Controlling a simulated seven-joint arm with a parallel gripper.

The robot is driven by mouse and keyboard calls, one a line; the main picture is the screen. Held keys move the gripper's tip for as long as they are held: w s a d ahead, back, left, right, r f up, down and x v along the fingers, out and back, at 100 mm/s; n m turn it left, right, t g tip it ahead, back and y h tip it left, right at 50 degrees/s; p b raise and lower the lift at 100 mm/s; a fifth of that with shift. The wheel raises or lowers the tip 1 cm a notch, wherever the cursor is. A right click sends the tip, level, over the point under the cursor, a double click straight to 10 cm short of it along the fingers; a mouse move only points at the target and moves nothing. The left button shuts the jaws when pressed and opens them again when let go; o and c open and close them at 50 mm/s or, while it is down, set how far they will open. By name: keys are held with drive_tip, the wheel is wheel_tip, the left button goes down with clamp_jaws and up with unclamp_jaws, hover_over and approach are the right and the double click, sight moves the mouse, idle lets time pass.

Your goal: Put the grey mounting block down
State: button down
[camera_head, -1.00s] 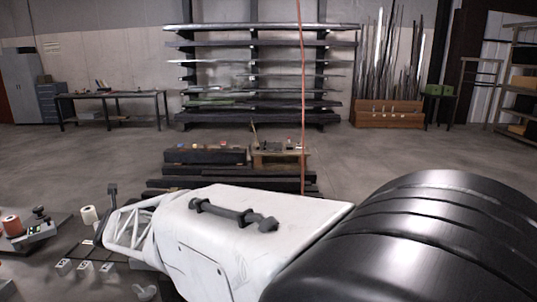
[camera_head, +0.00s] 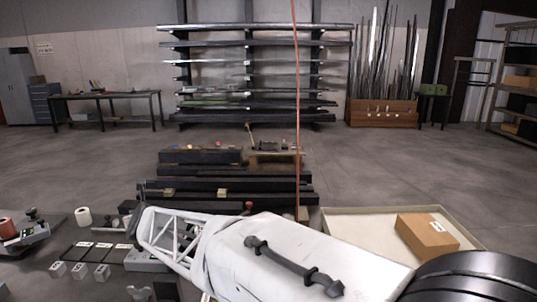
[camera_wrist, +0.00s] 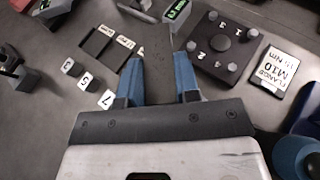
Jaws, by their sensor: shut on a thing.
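In the wrist view my gripper (camera_wrist: 158,84) has its two blue fingers shut on the grey mounting block (camera_wrist: 158,58). The block's plain grey face shows between the fingers and is close in tone to the surface below. The fingers hide its sides. It is held over the worktop, between a slotted dark rack (camera_wrist: 97,42) and a dark square plate (camera_wrist: 222,46) with a central knob and white numbers. I cannot tell whether the block touches anything below. In the head view my arm hides the gripper and the block.
Small grey blocks marked 3, 5 and 7 (camera_wrist: 89,84) stand left of the gripper. A flange card (camera_wrist: 281,73) lies right of the plate. In the head view a shallow tray (camera_head: 345,222) holds a cardboard box (camera_head: 427,236). A white roll (camera_head: 84,216) stands at left.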

drive_tip(key=shift+w+r, duration=0.1)
idle(0.4)
drive_tip(key=w+d+r+m+t+h, duration=0.1)
drive_tip(key=w+d+m+h, duration=0.1)
drive_tip(key=w+d, duration=0.7)
drive_tip(key=w+d+r+m+t+h, duration=0.1)
drive_tip(key=w+d+r, duration=0.1)
drive_tip(key=w+d, duration=0.65)
drive_tip(key=w+d+f+m+h, duration=0.1)
drive_tip(key=d+h, duration=0.1)
drive_tip(key=d, duration=1.1)
drive_tip(key=w+d+f+m+h, duration=0.1)
drive_tip(key=d+m+h, duration=0.1)
drive_tip(key=d, duration=1.1)
drive_tip(key=d+f+m+t+h, duration=0.1)
drive_tip(key=d+m, duration=0.1)
drive_tip(key=d, duration=1)
drive_tip(key=shift+w+d+h, duration=0.4)
drive_tip(key=shift+w+d+f, duration=0.1)
drive_tip(key=shift+d, duration=1.45)
